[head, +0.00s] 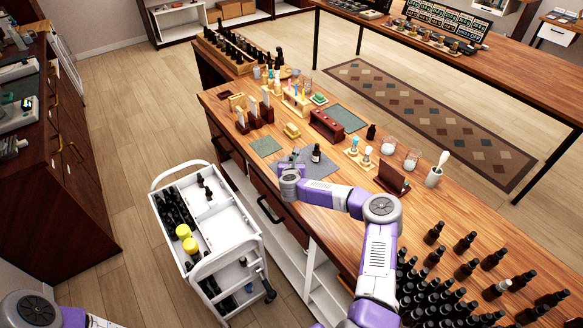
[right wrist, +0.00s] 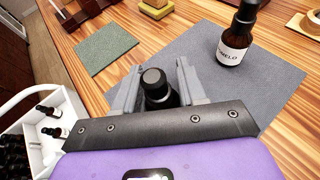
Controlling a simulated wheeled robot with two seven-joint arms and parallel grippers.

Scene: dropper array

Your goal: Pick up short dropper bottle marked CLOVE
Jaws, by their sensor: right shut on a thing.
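My right gripper (right wrist: 156,82) is shut on a dark dropper bottle (right wrist: 153,88), whose black cap shows between the two grey fingers. Its label is hidden, so I cannot read whether it says CLOVE. In the head view the right gripper (head: 291,163) is at the left edge of the grey mat (head: 322,168) on the wooden counter. Another dark bottle (right wrist: 236,40) stands upright on the mat, right of the gripper and apart from it; the visible part of its white label reads "MELO". It also shows in the head view (head: 316,154). My left gripper is out of view.
A white cart (head: 213,213) with dark bottles and yellow-capped ones stands left of the counter. Many dark bottles (head: 432,300) crowd the counter's near right end. A green mat (right wrist: 107,47), racks and glassware lie beyond the gripper.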

